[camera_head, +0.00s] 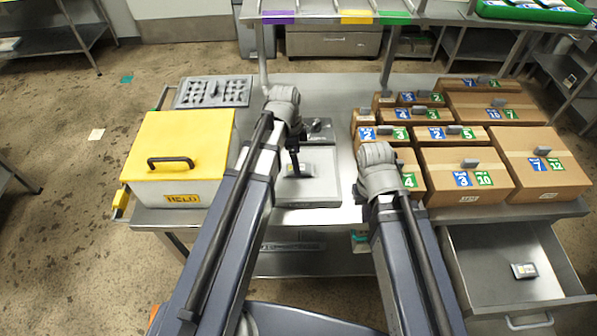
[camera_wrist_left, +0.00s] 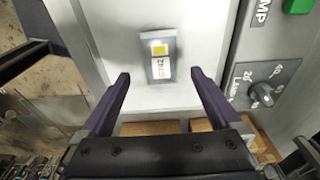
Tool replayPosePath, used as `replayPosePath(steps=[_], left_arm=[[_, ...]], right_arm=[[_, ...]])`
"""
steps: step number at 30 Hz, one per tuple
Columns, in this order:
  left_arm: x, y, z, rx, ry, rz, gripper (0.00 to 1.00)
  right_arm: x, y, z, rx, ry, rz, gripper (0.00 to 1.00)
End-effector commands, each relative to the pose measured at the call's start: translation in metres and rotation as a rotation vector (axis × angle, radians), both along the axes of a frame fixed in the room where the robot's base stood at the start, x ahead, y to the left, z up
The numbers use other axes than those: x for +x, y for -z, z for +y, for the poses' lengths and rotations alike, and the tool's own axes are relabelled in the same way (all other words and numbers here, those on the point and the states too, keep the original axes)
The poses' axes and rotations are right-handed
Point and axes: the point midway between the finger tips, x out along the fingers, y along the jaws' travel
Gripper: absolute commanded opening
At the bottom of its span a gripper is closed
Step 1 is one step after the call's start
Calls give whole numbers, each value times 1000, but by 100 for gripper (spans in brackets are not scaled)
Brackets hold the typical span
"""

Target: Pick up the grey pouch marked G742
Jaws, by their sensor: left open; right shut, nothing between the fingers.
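A grey pouch (camera_head: 299,170) with a yellow square and a white label lies on a flat grey plate (camera_head: 325,190) in the middle of the bench. In the left wrist view the pouch (camera_wrist_left: 160,52) lies ahead of my left gripper (camera_wrist_left: 160,78), centred between its open, empty fingers. Its printed mark is too small to read for certain. In the head view my left gripper (camera_head: 294,160) points down at the pouch. My right gripper (camera_head: 378,165) is shut and empty, left of the cartons; its fingers are mostly hidden by its wrist.
Numbered cartons (camera_head: 464,176) fill the bench's right side. An open drawer (camera_head: 480,282) at lower right holds another small pouch (camera_head: 524,270). A knob panel (camera_wrist_left: 262,95) adjoins the plate.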

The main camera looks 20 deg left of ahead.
Motion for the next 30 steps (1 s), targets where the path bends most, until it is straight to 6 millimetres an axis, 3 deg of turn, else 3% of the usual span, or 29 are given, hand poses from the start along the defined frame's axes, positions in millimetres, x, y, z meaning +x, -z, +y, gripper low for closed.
replayPosePath(steps=[1,7,17,30], left_arm=[[1,12,0,0,0,0,98],[2,37,-3,0,1,0,98],[3,41,-4,0,0,-1,98],[3,41,-4,0,0,0,50]], right_arm=[[0,12,0,0,0,0,0],[0,37,0,0,0,0,0],[0,41,0,0,0,0,0],[0,41,0,0,0,0,0]])
